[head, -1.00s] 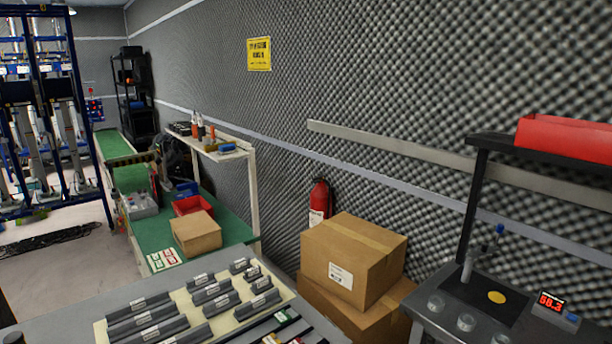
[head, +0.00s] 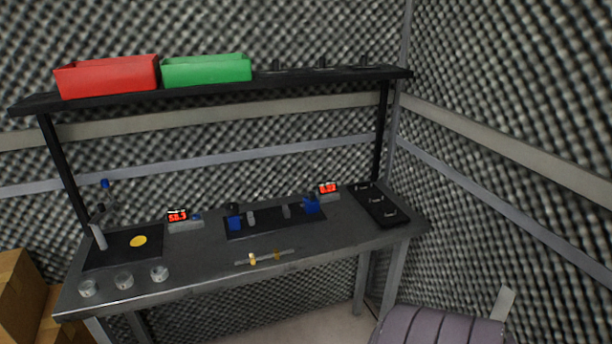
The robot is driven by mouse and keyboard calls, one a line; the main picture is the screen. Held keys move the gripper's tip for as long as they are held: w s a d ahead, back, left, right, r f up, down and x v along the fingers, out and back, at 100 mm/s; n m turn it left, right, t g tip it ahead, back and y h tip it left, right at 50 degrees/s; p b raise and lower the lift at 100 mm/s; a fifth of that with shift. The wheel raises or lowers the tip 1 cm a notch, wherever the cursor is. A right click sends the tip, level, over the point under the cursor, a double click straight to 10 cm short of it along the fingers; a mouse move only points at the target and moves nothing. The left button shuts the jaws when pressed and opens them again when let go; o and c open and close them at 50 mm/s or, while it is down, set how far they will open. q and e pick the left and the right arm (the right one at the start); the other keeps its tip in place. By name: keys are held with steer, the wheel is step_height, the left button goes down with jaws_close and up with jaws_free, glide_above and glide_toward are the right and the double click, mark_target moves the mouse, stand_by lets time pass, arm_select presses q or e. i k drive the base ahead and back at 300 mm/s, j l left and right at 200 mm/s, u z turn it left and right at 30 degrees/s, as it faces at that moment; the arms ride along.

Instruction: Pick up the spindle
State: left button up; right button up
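I cannot make out with certainty which thing is the spindle. On the grey metal bench (head: 215,262) stands a black fixture (head: 275,220) with two blue end blocks and small grey pieces between them. A black tray (head: 376,205) with small light pieces lies at the bench's right end. Neither of my grippers is in view.
Red (head: 108,77) and green (head: 206,71) bins sit on the shelf above. Cardboard boxes (head: 18,295) are left; a ribbed purple-grey object (head: 440,328) is bottom right.

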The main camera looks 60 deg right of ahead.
mark_target(277, 254)
steer(key=z, duration=1.55)
